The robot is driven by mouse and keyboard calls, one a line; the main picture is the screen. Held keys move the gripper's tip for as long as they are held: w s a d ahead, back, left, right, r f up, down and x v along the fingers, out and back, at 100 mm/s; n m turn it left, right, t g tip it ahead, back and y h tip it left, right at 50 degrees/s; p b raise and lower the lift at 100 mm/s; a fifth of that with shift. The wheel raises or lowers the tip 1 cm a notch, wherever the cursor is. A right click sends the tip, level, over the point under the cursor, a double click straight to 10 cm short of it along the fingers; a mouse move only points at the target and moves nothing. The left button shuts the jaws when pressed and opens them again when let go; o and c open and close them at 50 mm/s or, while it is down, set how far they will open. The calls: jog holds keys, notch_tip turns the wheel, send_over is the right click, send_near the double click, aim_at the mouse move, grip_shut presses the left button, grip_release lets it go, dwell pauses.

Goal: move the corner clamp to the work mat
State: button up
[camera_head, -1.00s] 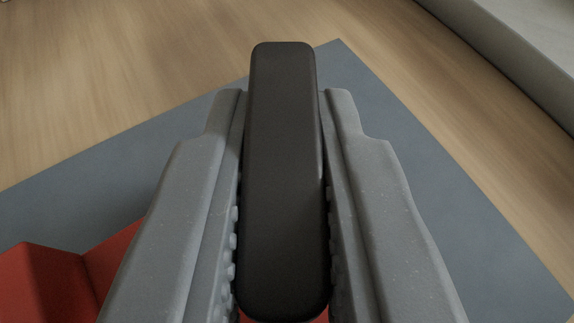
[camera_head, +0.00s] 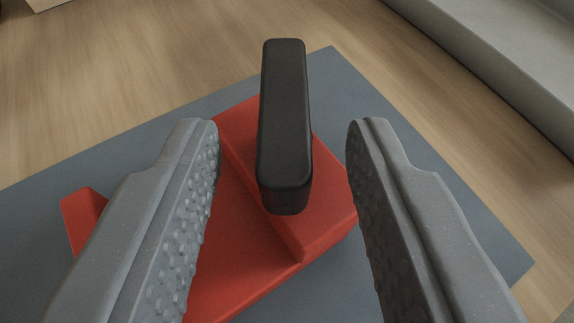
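The corner clamp (camera_head: 240,225) is a red angled body with a black bar-shaped handle (camera_head: 285,115) standing up from it. It rests on the blue-grey work mat (camera_head: 395,125), in the middle of the view. My gripper (camera_head: 283,130) is open, one grey finger on each side of the black handle, with a clear gap on both sides. The left finger hides part of the red body, and the lower part of the clamp runs behind it.
The wooden surface (camera_head: 150,60) around the mat is mostly clear. A pale grey ledge (camera_head: 490,60) runs along the upper right. A small brown edge of something shows at the top left corner.

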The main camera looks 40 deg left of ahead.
jog(key=v, duration=0.8)
jog(key=shift+s, duration=0.1)
jog(key=w+d+r+m+t+h, duration=0.2)
jog(key=w+d+r, duration=0.2)
jog(key=d+r, duration=0.8)
jog(key=w+d+r+m+t+h, duration=0.15)
jog(key=w+d+r, duration=0.4)
jog(key=r, duration=0.95)
jog(key=s+d+r+m+h, duration=0.1)
jog(key=s+d+r, duration=0.3)
jog(key=r, duration=0.3)
jog(key=s+d+r+m+t+h, duration=0.1)
jog(key=s+d+r+h, duration=0.1)
jog(key=s+d+r, duration=0.3)
jog(key=s+d+r+m+h, duration=0.1)
jog(key=s+d+r, duration=0.3)
jog(key=r, duration=0.6)
jog(key=shift+s+m+h, duration=0.35)
jog(key=shift+s+m, duration=0.1)
jog(key=shift+s, duration=0.5)
jog(key=shift+d, duration=0.15)
